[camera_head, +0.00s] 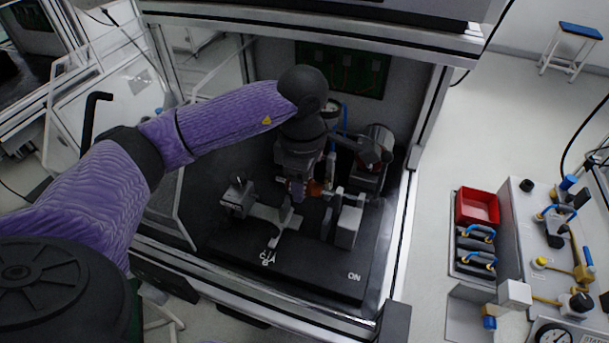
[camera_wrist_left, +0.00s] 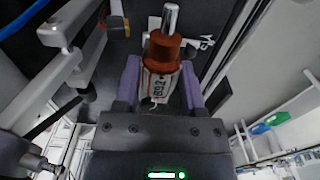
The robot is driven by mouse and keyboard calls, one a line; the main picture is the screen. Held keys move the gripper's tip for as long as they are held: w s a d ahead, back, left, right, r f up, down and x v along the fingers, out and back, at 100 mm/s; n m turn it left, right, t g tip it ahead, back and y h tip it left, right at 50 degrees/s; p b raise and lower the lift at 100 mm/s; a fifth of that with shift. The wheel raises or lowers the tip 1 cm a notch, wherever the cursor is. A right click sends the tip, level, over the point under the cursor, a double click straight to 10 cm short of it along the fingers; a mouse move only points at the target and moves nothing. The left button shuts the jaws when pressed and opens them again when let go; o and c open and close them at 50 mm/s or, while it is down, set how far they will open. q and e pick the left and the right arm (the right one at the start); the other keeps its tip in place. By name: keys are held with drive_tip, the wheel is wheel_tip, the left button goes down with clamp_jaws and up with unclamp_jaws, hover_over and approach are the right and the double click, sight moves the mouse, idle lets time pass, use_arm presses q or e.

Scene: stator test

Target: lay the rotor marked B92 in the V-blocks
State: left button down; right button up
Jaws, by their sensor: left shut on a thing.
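My left gripper (camera_head: 298,186) reaches into the test cabinet and hangs over the fixture. In the head view only a bit of the orange-brown rotor (camera_head: 315,187) shows beside the gripper. Grey fixture parts, seemingly the V-blocks (camera_head: 286,216), stand on the black base below. Their notches are too small and covered to make out, and I cannot tell whether the rotor touches them. My right gripper is not in view.
A light-grey block (camera_head: 348,227) stands right of the gripper, and a clamp-like part (camera_head: 238,197) stands left. A metal cylinder (camera_head: 379,145) is behind. The cabinet's frame (camera_head: 408,200) bounds the right side. Outside are a red bin (camera_head: 477,206) and a valve panel (camera_head: 540,235).

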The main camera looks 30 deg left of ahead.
use_arm(q)
drive_tip(key=shift+f+b, duration=1.5)
drive_tip(key=shift+f, duration=0.7)
drive_tip(key=shift+f, duration=0.1)
drive_tip(key=shift+f+b, duration=0.8)
drive_tip(key=shift+f, duration=0.1)
drive_tip(key=shift+f, duration=0.25)
drive_tip(key=shift+c, duration=0.5)
unclamp_jaws()
